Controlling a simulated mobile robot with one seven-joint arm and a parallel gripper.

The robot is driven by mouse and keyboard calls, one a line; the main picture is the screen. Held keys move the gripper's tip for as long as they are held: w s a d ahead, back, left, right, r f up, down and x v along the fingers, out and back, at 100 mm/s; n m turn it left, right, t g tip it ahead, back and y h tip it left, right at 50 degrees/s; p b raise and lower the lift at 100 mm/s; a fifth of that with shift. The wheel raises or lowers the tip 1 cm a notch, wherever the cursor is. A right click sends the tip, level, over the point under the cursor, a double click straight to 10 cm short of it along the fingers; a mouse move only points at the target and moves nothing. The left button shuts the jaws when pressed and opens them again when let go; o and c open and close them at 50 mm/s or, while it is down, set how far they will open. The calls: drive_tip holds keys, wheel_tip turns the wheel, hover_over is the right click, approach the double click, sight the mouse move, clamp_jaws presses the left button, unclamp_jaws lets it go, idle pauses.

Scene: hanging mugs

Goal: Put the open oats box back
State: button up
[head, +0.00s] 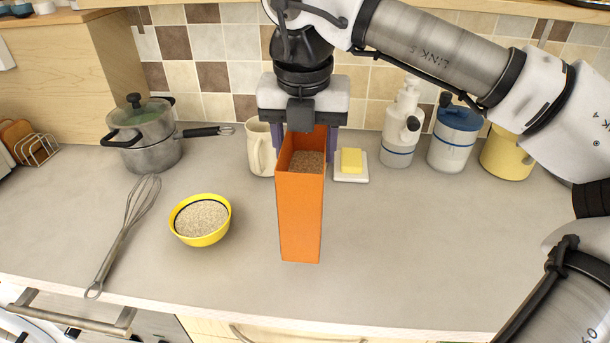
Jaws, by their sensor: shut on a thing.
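The open oats box (300,215) is tall and orange, upright, with its open top facing up and brown contents showing inside. My gripper (304,140) comes down from above at the box's top and is shut on it, with fingers at the left and right sides. The lower parts of the fingers are partly hidden behind the box. Whether the box's base touches the counter (420,250) is hard to tell from this view.
A yellow bowl of oats (201,220) and a whisk (125,235) lie to the left. Behind are a cream jug (261,148), butter on a dish (351,162), a pot (143,135), a white bottle (400,130), a blue-lidded jar (453,138) and a yellow canister (507,155). The front right counter is clear.

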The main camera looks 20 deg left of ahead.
wheel_tip(320, 180, down, 6)
drive_tip(key=shift+f+p, duration=0.2)
drive_tip(key=shift+p, duration=0.2)
drive_tip(key=shift+f, duration=0.15)
drive_tip(key=o, duration=1.2)
wheel_tip(320, 180, up, 12)
drive_tip(key=s+b, duration=0.1)
drive_tip(key=shift+s+d+b, duration=0.3)
drive_tip(key=shift+s, duration=0.1)
